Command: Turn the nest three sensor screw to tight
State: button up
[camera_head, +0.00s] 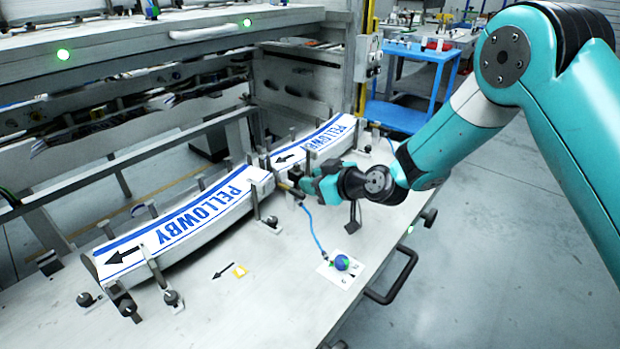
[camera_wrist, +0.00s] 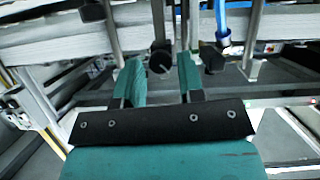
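My gripper (camera_wrist: 161,62) is open, with its two teal fingers apart in the wrist view. A round black knob (camera_wrist: 160,57) shows in the gap between the fingertips. A thin gap seems to show beside it, and I cannot tell if either finger touches it. A second black knob (camera_wrist: 212,58) is just right of the right finger, near a blue cable fitting (camera_wrist: 223,36). In the head view my gripper (camera_head: 294,190) is at the front of the label magazine, near where the two label stacks meet. It hides the knobs there. No nest number is readable.
Two curved PELLOWBY label stacks, the near one (camera_head: 190,222) and the far one (camera_head: 318,143), lie between upright posts. A blue cable (camera_head: 314,232) runs to a blue-green ball (camera_head: 342,262) on a white card. A black handle (camera_head: 395,282) edges the table (camera_head: 270,310).

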jog(key=shift+w+a+f, duration=0.1)
jog(key=shift+w+a, duration=0.05)
jog(key=shift+a, duration=0.05)
jog(key=c, duration=0.7)
jog(key=shift+o, duration=0.2)
jog(key=shift+a, duration=0.25)
jog(key=shift+d, duration=0.25)
jog(key=shift+w+d+m+g+b, duration=0.1)
jog(key=shift+m+g+b, duration=0.2)
jog(key=shift+m+b, duration=0.3)
jog(key=shift+w+d+m+g+y+b, duration=0.15)
jog(key=shift+m+g+y+b, duration=0.65)
jog(key=shift+m+b, duration=0.6)
